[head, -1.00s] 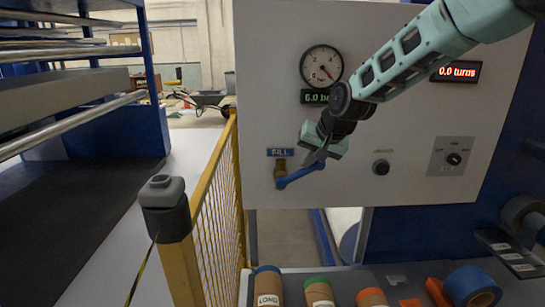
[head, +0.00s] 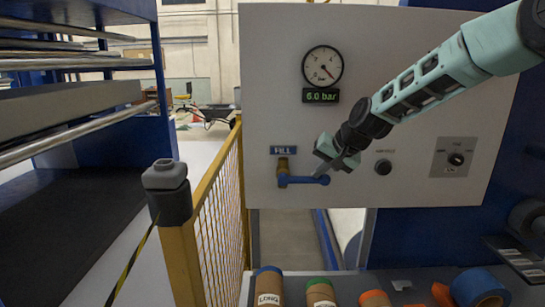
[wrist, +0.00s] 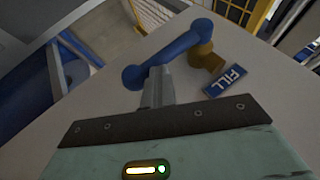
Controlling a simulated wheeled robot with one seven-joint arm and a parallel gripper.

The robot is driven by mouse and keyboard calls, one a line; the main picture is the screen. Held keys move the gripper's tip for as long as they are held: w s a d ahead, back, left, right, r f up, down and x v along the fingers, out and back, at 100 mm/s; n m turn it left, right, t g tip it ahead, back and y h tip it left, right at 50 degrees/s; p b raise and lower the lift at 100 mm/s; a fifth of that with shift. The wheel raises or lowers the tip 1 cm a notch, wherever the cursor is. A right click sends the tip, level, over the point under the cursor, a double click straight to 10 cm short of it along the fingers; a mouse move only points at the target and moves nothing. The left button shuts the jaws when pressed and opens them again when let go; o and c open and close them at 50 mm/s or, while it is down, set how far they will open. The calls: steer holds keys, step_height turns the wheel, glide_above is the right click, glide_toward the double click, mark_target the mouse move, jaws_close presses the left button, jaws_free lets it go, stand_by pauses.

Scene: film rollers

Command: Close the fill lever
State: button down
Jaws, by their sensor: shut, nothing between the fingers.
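The blue fill lever (head: 303,180) sits on a brass valve body (head: 283,166) under the FILL label (head: 284,150) on the pale panel. It points to the right, close to level in the head view. My gripper (head: 325,176) is at the lever's free end. In the wrist view the lever (wrist: 175,49) runs from the brass valve (wrist: 205,57) to a rounded end, and my shut fingers (wrist: 156,78) are beside that end. I cannot tell whether they touch it. The fingers hold nothing.
The gauge (head: 322,66) has a 6.0 bar display (head: 320,96) under it. A black button (head: 383,167) and a rotary switch (head: 456,159) are on the panel to the right. Taped rolls (head: 320,292) stand below. A yellow guard rail (head: 217,200) stands left.

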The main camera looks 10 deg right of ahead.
steer(key=shift+s+d+f+b, duration=0.15)
steer(key=shift+f+b, duration=0.05)
steer(key=shift+f, duration=0.2)
steer(key=shift+s+d+f+b, duration=0.15)
steer(key=shift+f+b, duration=0.05)
steer(key=shift+f, duration=0.2)
step_height(320, 180, up, 6)
steer(key=p, duration=0.4)
steer(key=s+d+r+b, duration=0.3)
steer(key=s+d+b, duration=0.2)
steer(key=s+d, duration=0.1)
steer(key=shift+s+d, duration=0.15)
steer(key=shift+s, duration=0.05)
